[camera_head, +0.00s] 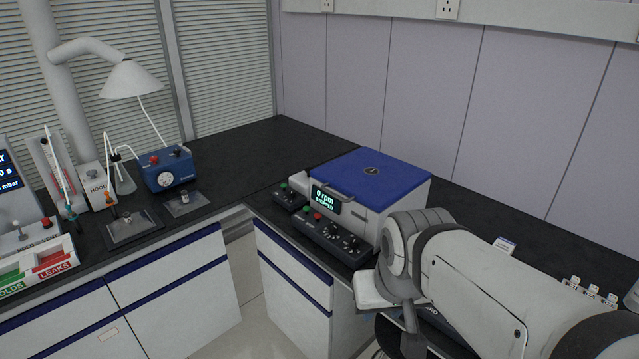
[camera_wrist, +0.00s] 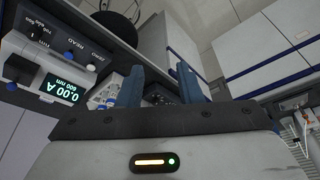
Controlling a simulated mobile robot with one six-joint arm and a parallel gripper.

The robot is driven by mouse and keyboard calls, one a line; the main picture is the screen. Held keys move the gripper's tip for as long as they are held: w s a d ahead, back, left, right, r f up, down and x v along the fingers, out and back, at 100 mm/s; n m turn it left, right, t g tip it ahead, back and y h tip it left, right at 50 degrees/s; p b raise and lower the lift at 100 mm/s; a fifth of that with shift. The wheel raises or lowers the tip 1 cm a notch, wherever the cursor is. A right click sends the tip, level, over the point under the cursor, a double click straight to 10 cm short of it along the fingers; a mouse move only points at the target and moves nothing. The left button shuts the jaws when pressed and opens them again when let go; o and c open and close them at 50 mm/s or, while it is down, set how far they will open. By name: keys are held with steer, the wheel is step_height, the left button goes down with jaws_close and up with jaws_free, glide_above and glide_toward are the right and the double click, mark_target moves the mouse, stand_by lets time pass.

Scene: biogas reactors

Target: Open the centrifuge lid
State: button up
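The centrifuge (camera_head: 370,205) stands on the dark bench in the middle of the head view. Its blue lid (camera_head: 372,172) lies flat and shut on top, with a grey handle at the front edge. The display (camera_head: 325,199) reads 0 rpm, with what looks like "stopped" below it. A panel (camera_head: 332,238) with a red button, a green button and knobs sits in front. In the wrist view my gripper (camera_wrist: 160,72) has its two blue fingers apart with nothing held. The gripper itself is not clear in the head view, where my arm covers the lower right.
An absorbance meter (camera_wrist: 45,65) and small vials (camera_wrist: 105,92) show in the wrist view. Bench behind the centrifuge is clear.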

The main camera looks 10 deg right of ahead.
steer(key=w+d+f+m+t+b, duration=0.25)
steer(key=w+m, duration=0.25)
steer(key=w, duration=0.8)
steer(key=m+t+y+b, duration=0.4)
steer(key=m+t+b, duration=0.2)
steer(key=m+t, duration=0.5)
glide_toward(335, 196)
steer(key=w+m, duration=0.1)
steer(key=w, duration=0.2)
steer(key=shift+g, duration=0.35)
steer(key=x, duration=0.7)
steer(key=shift+w+a+p, duration=0.3)
steer(key=shift+w+p, duration=0.05)
steer(key=shift+p, duration=0.05)
steer(key=shift+c, duration=0.3)
jaws_close()
